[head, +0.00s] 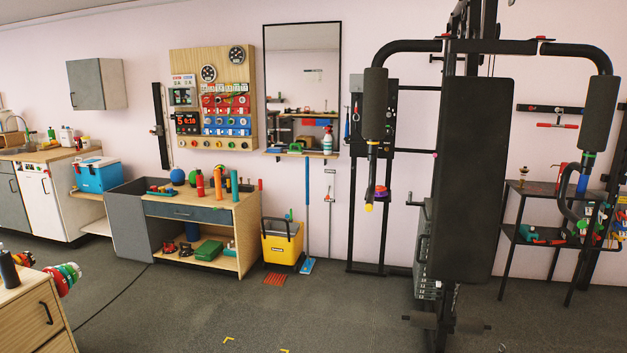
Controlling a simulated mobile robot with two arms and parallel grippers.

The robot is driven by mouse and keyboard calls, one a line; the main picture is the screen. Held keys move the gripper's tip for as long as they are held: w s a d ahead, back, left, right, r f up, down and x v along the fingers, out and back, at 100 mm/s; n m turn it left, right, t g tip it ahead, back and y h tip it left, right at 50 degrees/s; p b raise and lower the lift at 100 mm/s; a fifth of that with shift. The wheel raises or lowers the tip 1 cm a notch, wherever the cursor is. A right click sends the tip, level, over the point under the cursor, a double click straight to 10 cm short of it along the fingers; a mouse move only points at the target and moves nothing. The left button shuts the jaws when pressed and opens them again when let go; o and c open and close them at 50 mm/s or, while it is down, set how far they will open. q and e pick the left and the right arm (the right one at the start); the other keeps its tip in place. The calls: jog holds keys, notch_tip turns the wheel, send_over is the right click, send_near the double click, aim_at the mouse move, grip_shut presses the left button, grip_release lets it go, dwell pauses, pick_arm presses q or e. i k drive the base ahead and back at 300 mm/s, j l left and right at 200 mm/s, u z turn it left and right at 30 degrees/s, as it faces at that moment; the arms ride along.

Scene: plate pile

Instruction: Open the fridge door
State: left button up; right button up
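A white door front (40,204) with small coloured marks near its top stands under the wooden counter at the far left; it looks like the fridge door. It appears shut, flush with the unit around it. A small dark handle (45,186) shows on it. It is across the room, small in the picture. Neither of my grippers shows in the head view.
A wooden drawer unit (30,318) fills the near left corner. A workbench (205,213), a yellow bucket (281,243) and a black exercise machine (470,180) stand along the wall. A blue cooler (98,176) sits right of the counter. The middle floor (190,310) is clear.

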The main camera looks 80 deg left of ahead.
aim_at(38, 190)
jog(key=u, duration=4.35)
jog(key=i+l+z, duration=0.15)
jog(key=i+z, duration=0.15)
jog(key=i, duration=0.45)
jog(key=i+z, duration=0.1)
jog(key=i, duration=0.7)
jog(key=i+z, duration=0.15)
jog(key=i, duration=0.6)
jog(key=i+z, duration=0.1)
jog(key=i, duration=0.7)
jog(key=i+j+z, duration=0.15)
jog(key=i, duration=0.6)
jog(key=i+l, duration=0.1)
jog(key=i, duration=1.25)
jog(key=i+j+u, duration=0.15)
jog(key=i+u, duration=0.75)
jog(key=i+l+u, duration=0.15)
jog(key=i+u, duration=0.3)
jog(key=i+j+u, duration=0.25)
jog(key=i, duration=0.75)
jog(key=i+l+u, duration=0.25)
jog(key=i, duration=0.75)
jog(key=j, duration=0.15)
